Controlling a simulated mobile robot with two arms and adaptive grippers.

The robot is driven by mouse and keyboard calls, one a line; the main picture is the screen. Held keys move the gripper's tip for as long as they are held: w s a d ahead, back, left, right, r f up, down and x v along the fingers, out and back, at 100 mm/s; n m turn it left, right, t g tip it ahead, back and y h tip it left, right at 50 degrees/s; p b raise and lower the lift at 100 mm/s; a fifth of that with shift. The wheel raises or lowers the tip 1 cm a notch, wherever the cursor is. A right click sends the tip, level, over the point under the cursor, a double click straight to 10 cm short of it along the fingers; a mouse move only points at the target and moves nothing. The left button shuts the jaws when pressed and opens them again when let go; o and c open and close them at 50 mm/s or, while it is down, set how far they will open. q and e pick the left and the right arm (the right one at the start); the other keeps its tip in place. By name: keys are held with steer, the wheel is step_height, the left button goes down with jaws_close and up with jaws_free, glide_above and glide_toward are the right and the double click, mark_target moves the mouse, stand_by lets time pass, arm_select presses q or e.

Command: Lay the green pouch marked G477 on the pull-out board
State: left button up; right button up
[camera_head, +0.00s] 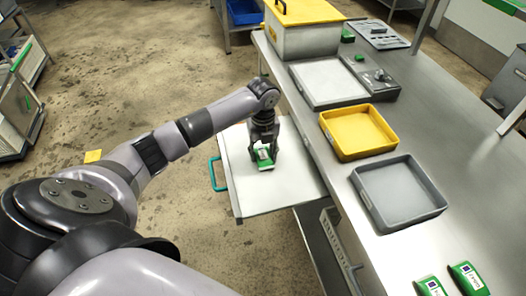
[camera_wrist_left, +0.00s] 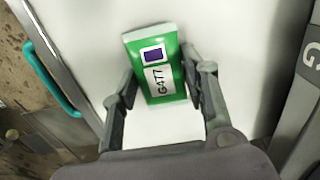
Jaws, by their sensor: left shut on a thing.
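The green pouch marked G477 (camera_wrist_left: 155,68) is between the fingers of my left gripper (camera_wrist_left: 160,98), with its white label and dark square facing the wrist camera. In the head view the pouch (camera_head: 264,159) shows below my left gripper (camera_head: 264,150), over the white pull-out board (camera_head: 275,190). The board also fills much of the left wrist view (camera_wrist_left: 220,30). My left gripper is shut on the pouch. I cannot tell whether the pouch touches the board. My right gripper is not in view.
The board has a teal handle (camera_head: 215,174) on its left side. On the steel bench stand a yellow tray (camera_head: 340,150), a grey tray (camera_head: 440,203), a white-topped plate (camera_head: 330,82) and a yellow-lidded box (camera_head: 305,38). Two other green pouches (camera_head: 468,278) lie at the bench's near end.

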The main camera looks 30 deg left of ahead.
mark_target(263, 154)
arm_select(q)
steer(key=shift+f, duration=0.2)
steer(key=o, duration=0.7)
steer(key=shift+r, duration=0.1)
steer(key=shift+r, duration=0.45)
step_height(263, 154, up, 11)
steer(key=shift+r+b, duration=0.2)
steer(key=shift+b, duration=0.75)
